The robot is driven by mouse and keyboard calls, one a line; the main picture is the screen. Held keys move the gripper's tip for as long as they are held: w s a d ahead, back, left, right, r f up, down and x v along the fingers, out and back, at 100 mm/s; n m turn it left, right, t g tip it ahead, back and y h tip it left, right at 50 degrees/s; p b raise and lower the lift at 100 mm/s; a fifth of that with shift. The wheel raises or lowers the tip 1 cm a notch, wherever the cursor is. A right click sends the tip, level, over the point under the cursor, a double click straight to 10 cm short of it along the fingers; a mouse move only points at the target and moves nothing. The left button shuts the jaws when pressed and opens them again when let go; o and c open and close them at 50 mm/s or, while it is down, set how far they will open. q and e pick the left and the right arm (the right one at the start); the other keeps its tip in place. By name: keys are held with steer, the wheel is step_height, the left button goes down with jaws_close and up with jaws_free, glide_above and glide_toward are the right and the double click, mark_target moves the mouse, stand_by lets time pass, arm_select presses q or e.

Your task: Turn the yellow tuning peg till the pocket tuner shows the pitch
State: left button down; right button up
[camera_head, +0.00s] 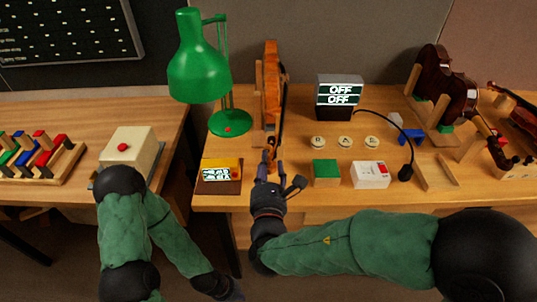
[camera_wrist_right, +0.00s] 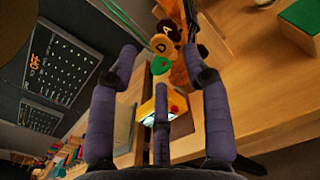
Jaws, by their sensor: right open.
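The violin (camera_head: 271,85) is held in a wooden stand and seen nearly edge-on, its neck toward me. In the right wrist view, round peg heads show at its near end: a yellow tuning peg marked D (camera_wrist_right: 161,44), a green one (camera_wrist_right: 160,66) and a dark one marked A (camera_wrist_right: 169,32). My right gripper (camera_head: 266,162) is open at the violin's near end; in its wrist view (camera_wrist_right: 160,52) the fingers spread around the pegs without visible contact. The pocket tuner (camera_head: 220,166) is a yellow box left of it; its lit text is unreadable. My left gripper (camera_head: 232,292) is low at the bottom edge, its fingers unclear.
A green lamp (camera_head: 200,75) stands behind the tuner. A display (camera_head: 340,92) reads OFF twice. Three round lettered buttons (camera_head: 344,141), a green block (camera_head: 326,172) and a white box (camera_head: 370,174) lie right of my right gripper. More violins (camera_head: 448,88) stand at far right.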

mark_target(268, 149)
steer(key=shift+w+b, duration=0.5)
steer(key=shift+w, duration=2.1)
jaws_close()
